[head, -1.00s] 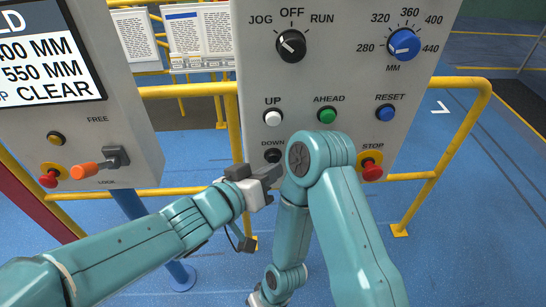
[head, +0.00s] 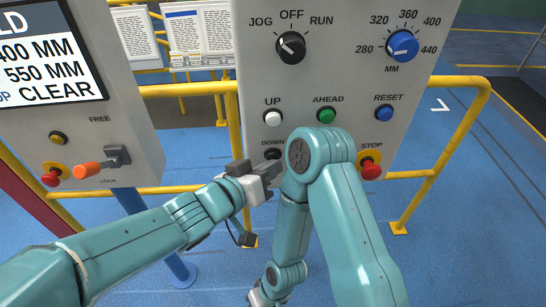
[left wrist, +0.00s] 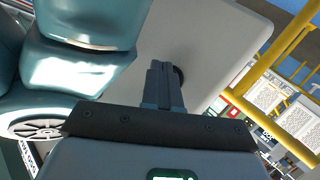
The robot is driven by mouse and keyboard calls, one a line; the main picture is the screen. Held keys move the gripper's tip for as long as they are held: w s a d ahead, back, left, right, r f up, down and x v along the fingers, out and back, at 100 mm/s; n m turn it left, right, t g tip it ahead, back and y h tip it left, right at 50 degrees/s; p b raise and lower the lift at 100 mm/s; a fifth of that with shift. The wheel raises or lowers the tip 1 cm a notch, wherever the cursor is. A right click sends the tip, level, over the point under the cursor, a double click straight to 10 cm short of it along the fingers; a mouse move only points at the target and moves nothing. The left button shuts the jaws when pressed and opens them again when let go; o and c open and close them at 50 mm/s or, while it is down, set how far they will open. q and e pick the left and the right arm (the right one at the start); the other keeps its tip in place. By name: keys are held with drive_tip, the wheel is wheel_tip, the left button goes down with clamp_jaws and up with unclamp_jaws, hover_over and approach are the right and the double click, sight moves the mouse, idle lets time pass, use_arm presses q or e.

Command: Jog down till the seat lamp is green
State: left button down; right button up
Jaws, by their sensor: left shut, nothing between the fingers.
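The grey control panel (head: 330,75) fills the upper middle of the head view. Its black mode knob (head: 291,47) points toward JOG. The black DOWN button (head: 272,154) is below the white UP button (head: 273,118). My left gripper (head: 273,171) is shut and empty, with its tips just at the DOWN button; I cannot tell if they touch it. In the left wrist view the shut fingers (left wrist: 160,80) point at the panel, partly covering a dark round button (left wrist: 180,76). My right arm folds down in front of the panel; its end (head: 260,297) is cut off below. I see no seat lamp.
The panel has a green AHEAD button (head: 327,115), a blue RESET button (head: 384,113), a red STOP button (head: 371,170) and a blue MM selector (head: 403,45). At left is a screen (head: 45,55) reading CLEAR, above an orange-handled lever (head: 88,170). Yellow rails (head: 440,145) stand behind.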

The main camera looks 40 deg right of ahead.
idle(0.3)
use_arm(q)
drive_tip(key=shift+s+a+b, duration=0.4)
drive_tip(key=shift+s+a, duration=0.05)
drive_tip(key=shift+s, duration=0.3)
drive_tip(key=s+a+b, duration=0.2)
drive_tip(key=s+a, duration=0.1)
drive_tip(key=s, duration=0.2)
drive_tip(key=shift+s, duration=0.3)
drive_tip(key=shift+w+f, duration=0.1)
drive_tip(key=shift+f, duration=0.2)
